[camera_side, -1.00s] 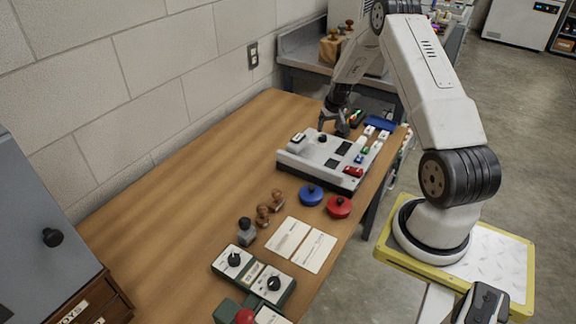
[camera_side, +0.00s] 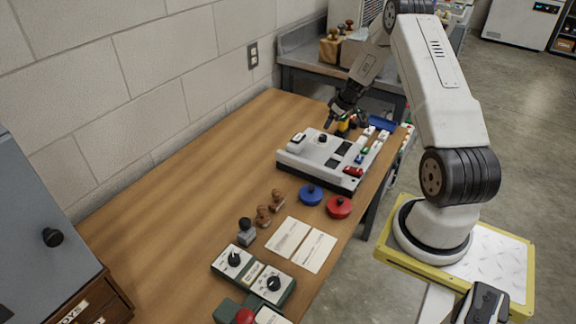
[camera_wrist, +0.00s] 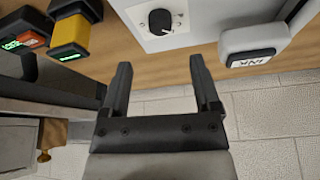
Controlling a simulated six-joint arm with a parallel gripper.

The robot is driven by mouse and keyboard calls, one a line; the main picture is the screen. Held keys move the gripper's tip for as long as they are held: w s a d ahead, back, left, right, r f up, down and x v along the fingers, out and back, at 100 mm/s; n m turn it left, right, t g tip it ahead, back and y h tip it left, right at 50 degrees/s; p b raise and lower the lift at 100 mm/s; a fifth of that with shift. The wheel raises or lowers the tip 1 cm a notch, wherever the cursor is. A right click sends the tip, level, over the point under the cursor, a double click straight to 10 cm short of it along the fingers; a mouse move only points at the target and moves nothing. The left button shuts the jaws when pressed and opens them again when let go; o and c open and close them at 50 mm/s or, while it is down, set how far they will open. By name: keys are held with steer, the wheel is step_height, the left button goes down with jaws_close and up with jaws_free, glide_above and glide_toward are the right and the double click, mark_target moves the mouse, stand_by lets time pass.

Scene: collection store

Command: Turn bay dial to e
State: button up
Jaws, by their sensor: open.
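A grey-white console (camera_side: 318,155) on the wooden table carries a round black dial (camera_side: 322,138). In the wrist view a black dial (camera_wrist: 160,22) with a white pointer mark sits on a pale panel at the top, with small marks around it too small to read. Two more black dials, one on the left (camera_side: 234,260) and one on the right (camera_side: 273,283), sit on a green-edged box. I cannot tell which is the bay dial by its label. My gripper (camera_wrist: 160,65) is open and empty, apart from the dial; it hangs tilted behind the console in the side view (camera_side: 333,122).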

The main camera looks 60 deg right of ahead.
mark_target(323, 136)
steer(key=shift+f, duration=0.1)
steer(key=shift+x, duration=3.85)
jaws_close()
